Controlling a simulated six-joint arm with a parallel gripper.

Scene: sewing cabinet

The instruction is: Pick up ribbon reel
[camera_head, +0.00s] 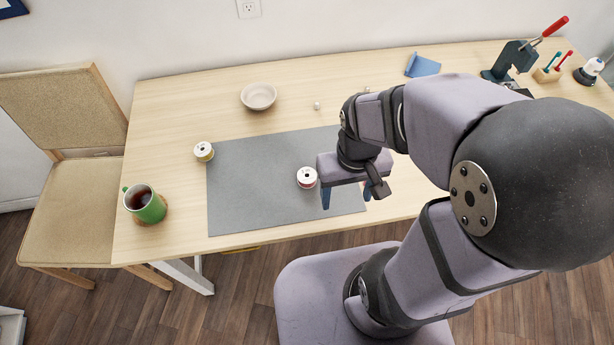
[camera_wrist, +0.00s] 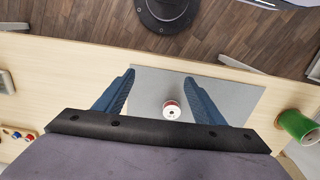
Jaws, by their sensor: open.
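A white reel with a red band (camera_head: 307,177) stands upright on the grey mat (camera_head: 250,190). It also shows in the wrist view (camera_wrist: 172,112), between the blue fingers and closer to the right one. A second white reel, with a yellow band (camera_head: 203,151), stands at the mat's far left corner. The pictures do not settle which is the ribbon reel. My gripper (camera_head: 346,196) is open and empty, to the right of the red-banded reel and apparently above the mat. Its fingers point down toward the mat in the wrist view (camera_wrist: 159,77).
A bowl (camera_head: 258,96) and a small white item (camera_head: 317,105) lie behind the mat. A press with a red handle (camera_head: 513,60) stands back right. The mat's left half is clear.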

